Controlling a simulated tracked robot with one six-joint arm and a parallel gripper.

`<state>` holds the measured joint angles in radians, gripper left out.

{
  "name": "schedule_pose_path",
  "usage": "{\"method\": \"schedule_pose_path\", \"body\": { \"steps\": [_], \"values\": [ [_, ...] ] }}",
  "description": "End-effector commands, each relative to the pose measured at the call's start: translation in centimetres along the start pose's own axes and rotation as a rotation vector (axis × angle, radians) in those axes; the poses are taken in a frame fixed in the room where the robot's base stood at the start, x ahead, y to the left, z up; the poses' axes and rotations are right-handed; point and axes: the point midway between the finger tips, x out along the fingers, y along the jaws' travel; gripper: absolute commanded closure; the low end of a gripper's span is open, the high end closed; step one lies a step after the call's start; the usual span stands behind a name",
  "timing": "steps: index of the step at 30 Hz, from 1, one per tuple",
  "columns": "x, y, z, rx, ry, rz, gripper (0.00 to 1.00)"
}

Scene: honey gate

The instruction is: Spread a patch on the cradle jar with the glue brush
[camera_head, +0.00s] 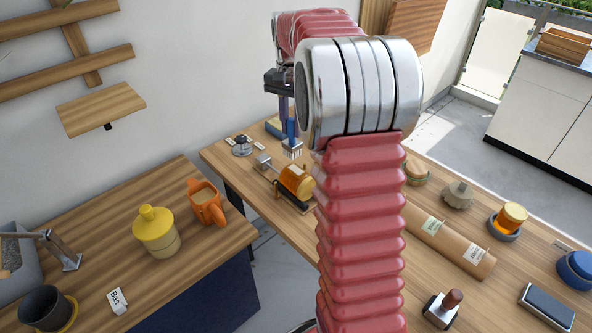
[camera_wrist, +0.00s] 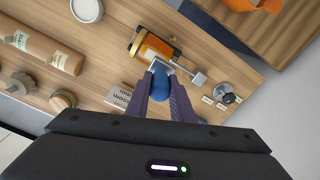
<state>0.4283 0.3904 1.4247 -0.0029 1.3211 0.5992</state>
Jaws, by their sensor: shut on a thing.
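The cradle jar (camera_head: 297,180), amber with honey, lies on its side in a dark cradle (camera_head: 293,205) on the wooden bench. It also shows in the wrist view (camera_wrist: 156,48). My gripper (camera_head: 288,112) points down and is shut on the blue handle of the glue brush (camera_head: 292,149). The brush's pale bristles point down, beyond the jar in the head view. In the wrist view my fingers (camera_wrist: 161,74) close around the blue handle (camera_wrist: 166,86), with the brush head close to the jar's edge. I see no contact between bristles and jar. The bristle tips are hidden in the wrist view.
A cardboard tube (camera_head: 448,240) and another honey jar (camera_head: 511,217) are on the bench at right. A gap separates this bench from the left one.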

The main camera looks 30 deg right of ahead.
Motion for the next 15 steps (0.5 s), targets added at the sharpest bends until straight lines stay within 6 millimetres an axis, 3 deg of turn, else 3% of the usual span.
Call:
{"method": "schedule_pose_path", "body": {
  "steps": [7,15],
  "values": [
    [-2.1,0.0,0.0,0.000,0.001,0.000,1.00],
    [-2.4,0.0,0.0,0.000,0.000,0.000,1.00]
  ]
}}
